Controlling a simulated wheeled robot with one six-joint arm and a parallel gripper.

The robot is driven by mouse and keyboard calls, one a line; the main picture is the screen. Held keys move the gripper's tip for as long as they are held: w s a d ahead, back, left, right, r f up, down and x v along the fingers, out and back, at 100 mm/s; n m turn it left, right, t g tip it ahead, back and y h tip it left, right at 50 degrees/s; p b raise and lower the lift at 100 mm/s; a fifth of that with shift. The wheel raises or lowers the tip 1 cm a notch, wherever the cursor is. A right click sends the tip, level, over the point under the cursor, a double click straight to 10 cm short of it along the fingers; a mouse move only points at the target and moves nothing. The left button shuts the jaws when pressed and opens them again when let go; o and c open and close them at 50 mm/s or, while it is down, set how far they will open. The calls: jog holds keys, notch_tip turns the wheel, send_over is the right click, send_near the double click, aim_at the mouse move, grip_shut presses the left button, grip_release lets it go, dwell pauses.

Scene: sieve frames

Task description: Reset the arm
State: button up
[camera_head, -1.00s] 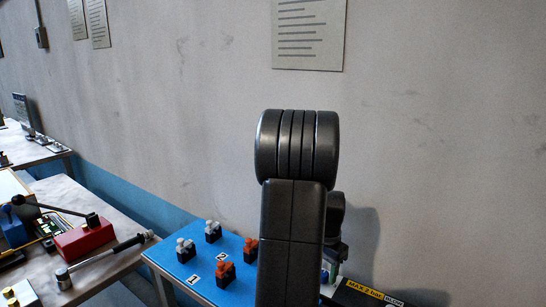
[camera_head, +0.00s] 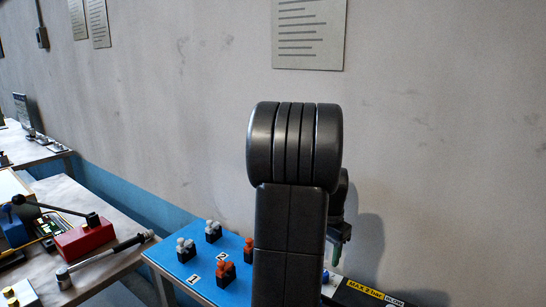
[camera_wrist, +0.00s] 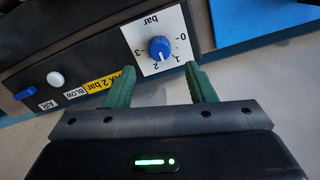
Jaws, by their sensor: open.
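My gripper (camera_wrist: 154,88) shows in the wrist view with two green fingers spread apart and nothing between them. Beyond the fingers is a dark panel with a blue knob (camera_wrist: 160,48) on a white dial marked in bar; the fingers look apart from it. In the head view my arm stands upright in the middle and hides much of the bench behind it. My gripper (camera_head: 337,252) shows only partly there, to the right of the arm, above the dark panel.
A blue board (camera_head: 166,258) carries several small grey and orange valves beside labels 1 and 2. The dark panel (camera_head: 362,294) has a yellow "MAX 2 bar" label. A red box (camera_head: 84,240) with a lever and a hammer-like tool (camera_head: 103,259) lie on the left bench. The wall is behind.

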notch_tip(320, 180, up, 7)
notch_tip(320, 180, down, 14)
jog(key=shift+s, duration=0.1)
jog(key=shift+n, duration=0.3)
jog(key=n, duration=0.4)
jog(key=shift+p, duration=0.3)
jog(key=n, duration=0.4)
jog(key=shift+n, duration=0.3)
jog(key=n+p, duration=0.1)
jog(key=n, duration=0.3)
jog(key=shift+n, duration=0.3)
jog(key=shift+n+p, duration=0.3)
jog(key=shift+n, duration=1.8)
jog(key=shift+r, duration=0.15)
